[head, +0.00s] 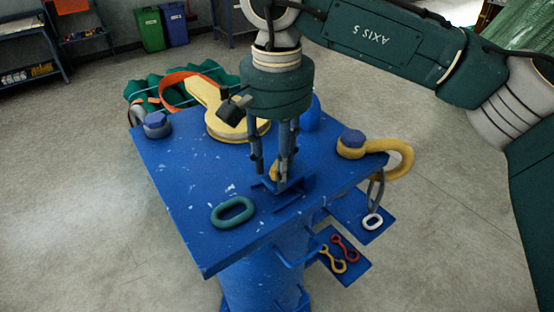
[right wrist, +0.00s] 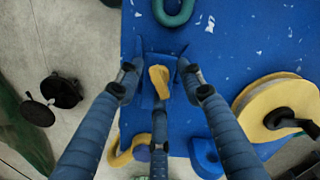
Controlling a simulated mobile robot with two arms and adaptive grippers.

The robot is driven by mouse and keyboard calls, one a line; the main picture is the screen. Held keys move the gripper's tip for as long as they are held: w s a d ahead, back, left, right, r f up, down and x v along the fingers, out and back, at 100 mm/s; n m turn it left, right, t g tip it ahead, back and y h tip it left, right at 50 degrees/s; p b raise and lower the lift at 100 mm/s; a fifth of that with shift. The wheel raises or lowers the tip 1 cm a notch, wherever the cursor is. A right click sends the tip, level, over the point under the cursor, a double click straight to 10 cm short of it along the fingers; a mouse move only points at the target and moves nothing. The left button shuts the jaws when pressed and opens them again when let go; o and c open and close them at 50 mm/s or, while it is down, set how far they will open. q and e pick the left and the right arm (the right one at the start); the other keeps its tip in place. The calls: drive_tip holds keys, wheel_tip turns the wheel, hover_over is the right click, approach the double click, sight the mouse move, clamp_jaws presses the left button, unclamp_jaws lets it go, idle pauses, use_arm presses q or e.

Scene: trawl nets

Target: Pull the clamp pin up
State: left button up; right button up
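The clamp pin, a small yellow piece, stands in a blue bracket (head: 296,196) on the blue table (head: 180,180). It shows at the right gripper's fingers in the head view (head: 274,172) and between them in the right wrist view (right wrist: 159,80). My right gripper (head: 274,178) points down over the bracket. Its fingers are spread, with a gap on each side of the pin in the right wrist view (right wrist: 158,76). Whether the third finger touches the pin cannot be told. My left gripper is not in view.
A green link (head: 233,212) lies near the table's front edge. A yellow shackle (head: 396,160) is at the right corner. A yellow disc-shaped block (head: 222,125) stands behind my gripper. Red and yellow parts (head: 342,248) lie on a lower blue shelf.

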drive_tip(key=shift+d, duration=0.1)
clamp_jaws()
wheel_tip(320, 180, up, 4)
drive_tip(key=shift+f+p, duration=0.2)
drive_tip(key=shift+p, duration=0.65)
drive_tip(key=shift+w, duration=0.1)
drive_tip(key=shift+c, duration=0.4)
unclamp_jaws()
drive_tip(key=shift+r, duration=0.1)
drive_tip(key=shift+o, duration=0.4)
drive_tip(key=shift+a, duration=0.2)
drive_tip(key=shift+d, duration=0.1)
